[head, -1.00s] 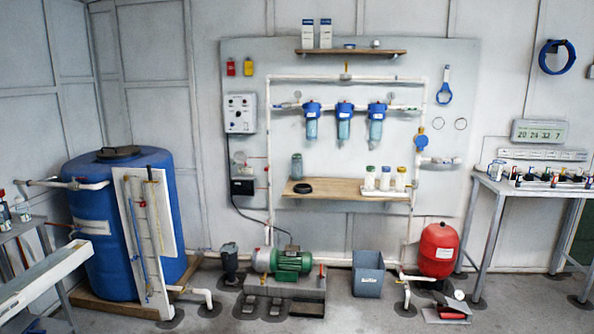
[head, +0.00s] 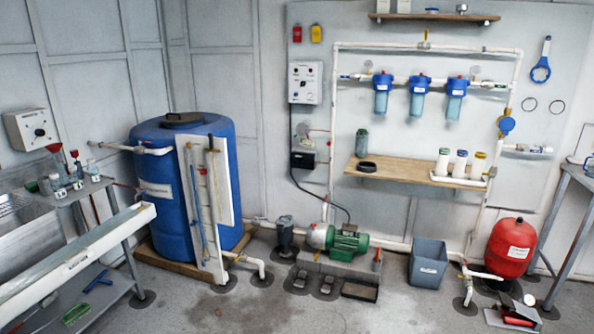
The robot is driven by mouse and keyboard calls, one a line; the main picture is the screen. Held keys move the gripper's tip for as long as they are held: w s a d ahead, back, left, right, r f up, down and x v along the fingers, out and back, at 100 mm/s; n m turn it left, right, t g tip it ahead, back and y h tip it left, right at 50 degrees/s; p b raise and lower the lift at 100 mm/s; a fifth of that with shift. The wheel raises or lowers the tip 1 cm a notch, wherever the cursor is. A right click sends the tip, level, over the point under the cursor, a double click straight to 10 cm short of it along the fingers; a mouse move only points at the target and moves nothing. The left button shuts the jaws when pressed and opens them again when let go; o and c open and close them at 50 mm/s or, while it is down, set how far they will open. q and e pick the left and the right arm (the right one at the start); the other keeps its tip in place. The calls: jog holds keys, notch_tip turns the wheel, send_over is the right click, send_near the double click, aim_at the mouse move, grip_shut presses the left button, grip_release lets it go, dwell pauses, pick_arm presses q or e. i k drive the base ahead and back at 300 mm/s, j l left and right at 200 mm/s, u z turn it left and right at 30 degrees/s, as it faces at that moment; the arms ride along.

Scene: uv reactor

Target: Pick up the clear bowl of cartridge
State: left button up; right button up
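Three filter housings with blue caps and clear bluish bowls hang in a row from the white pipe on the wall board: a left bowl (head: 381,103), a middle bowl (head: 416,105) and a right bowl (head: 453,108). A separate grey-green, see-through container (head: 362,143) stands upright at the left end of the wooden shelf (head: 402,171). A black ring (head: 367,167) lies beside it. I cannot tell which of these the task's clear bowl is. Neither of my grippers shows in this view.
Three capped white bottles (head: 461,163) stand on the shelf's right. Below are a green pump (head: 348,243), a grey-blue bin (head: 427,264) and a red tank (head: 510,248). A blue barrel (head: 165,225) and a bench (head: 75,250) stand left. The middle floor is mostly open.

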aim_at(361, 140)
jog(key=i, duration=2.65)
